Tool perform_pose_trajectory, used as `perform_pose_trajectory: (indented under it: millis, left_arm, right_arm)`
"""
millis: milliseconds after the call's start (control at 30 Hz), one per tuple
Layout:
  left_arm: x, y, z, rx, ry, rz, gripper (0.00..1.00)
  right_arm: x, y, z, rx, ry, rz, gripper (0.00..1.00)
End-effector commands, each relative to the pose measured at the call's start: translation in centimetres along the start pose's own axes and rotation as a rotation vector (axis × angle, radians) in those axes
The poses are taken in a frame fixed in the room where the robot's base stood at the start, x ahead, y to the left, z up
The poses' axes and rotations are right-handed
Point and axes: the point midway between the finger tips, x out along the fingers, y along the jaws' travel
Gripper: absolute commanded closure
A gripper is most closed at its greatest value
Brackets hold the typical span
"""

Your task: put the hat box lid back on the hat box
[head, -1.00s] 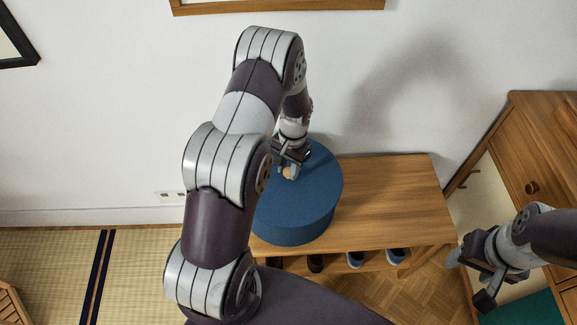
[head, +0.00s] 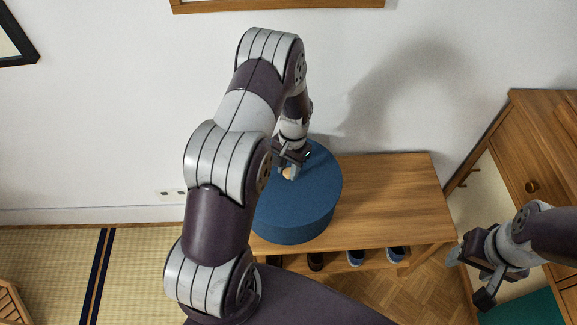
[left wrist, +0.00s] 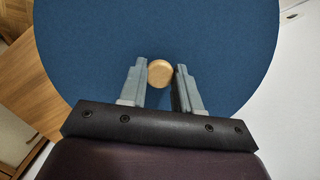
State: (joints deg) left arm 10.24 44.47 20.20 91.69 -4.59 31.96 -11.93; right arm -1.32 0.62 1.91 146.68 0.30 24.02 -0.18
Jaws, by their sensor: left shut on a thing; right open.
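The round blue hat box lid (head: 318,185) is at the top of a blue drum shape on the wooden bench. I cannot make out a seam between the lid and the hat box (head: 296,233) below it. The lid looks level. My left gripper (head: 287,168) is over the lid, shut on its pale wooden knob (head: 288,174). In the left wrist view, the knob (left wrist: 159,73) lies between the two fingers (left wrist: 160,82), with the blue lid top (left wrist: 90,45) around it. My right gripper (head: 468,276) is open and empty at the right.
The wooden bench (head: 395,200) has free room to the right of the blue drum. Shoes (head: 356,257) stand on its lower shelf. A wooden cabinet (head: 540,130) stands at the right. The white wall is close behind the bench.

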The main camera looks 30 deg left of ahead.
Motion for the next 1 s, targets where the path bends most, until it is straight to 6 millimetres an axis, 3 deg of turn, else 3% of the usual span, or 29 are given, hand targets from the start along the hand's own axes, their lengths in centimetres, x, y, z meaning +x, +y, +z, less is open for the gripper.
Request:
perform_pose_trajectory:
  millis: [267, 300, 367, 700, 767, 1000]
  left_arm:
    - [0.0, 0.0, 0.0, 0.0, 0.0, 0.0, 1.0]
    - [0.0, 0.0, 0.0, 0.0, 0.0, 0.0, 0.55]
    - [0.0, 0.0, 0.0, 0.0, 0.0, 0.0, 0.38]
    - [-0.7, 0.0, -0.1, 0.0, 0.002, -0.001, 0.38]
    - [-1.7, 0.0, -0.1, 0.0, 0.003, -0.001, 0.38]
    - [-8.2, 0.0, -0.1, 0.001, 0.005, -0.002, 0.38]
  right_arm:
    - [0.0, 0.0, 0.0, 0.0, 0.0, 0.0, 0.4]
    - [0.0, 0.0, 0.0, 0.0, 0.0, 0.0, 0.4]
    - [0.0, 0.0, 0.0, 0.0, 0.0, 0.0, 0.4]
    - [-0.1, 0.0, 0.0, 0.0, 0.0, 0.0, 0.4]
    - [-0.2, 0.0, 0.0, 0.0, 0.0, 0.0, 0.4]
    - [-0.9, 0.0, -0.1, 0.0, 0.0, 0.0, 0.4]
